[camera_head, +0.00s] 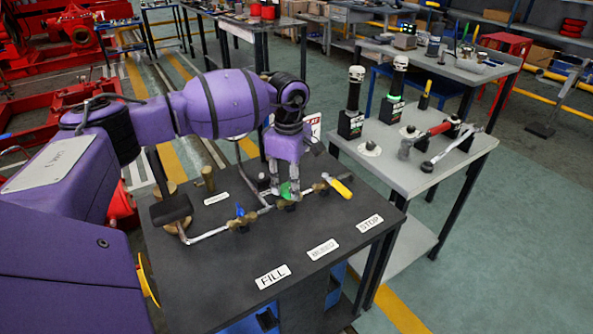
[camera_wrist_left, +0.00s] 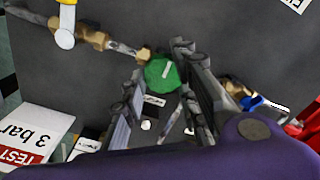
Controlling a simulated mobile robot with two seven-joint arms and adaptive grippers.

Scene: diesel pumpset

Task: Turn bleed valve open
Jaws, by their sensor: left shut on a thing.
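The bleed valve's green handle (camera_head: 290,188) sits in the middle of the brass pipe run on the dark bench top. It shows as a round green knob (camera_wrist_left: 162,73) with a pale mark in the left wrist view. My left gripper (camera_head: 284,191) points down over it, with a finger on either side, shut on the handle. The fingers hide part of the valve. The middle label (camera_head: 323,249) lies in front, between the FILL label (camera_head: 272,275) and the STOP label (camera_head: 370,223). My right gripper is not in view.
A blue-handled valve (camera_head: 240,211) is to the left on the same pipe, and a yellow-handled one (camera_head: 339,186) to the right. A grey side table (camera_head: 375,190) with tools stands at the right.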

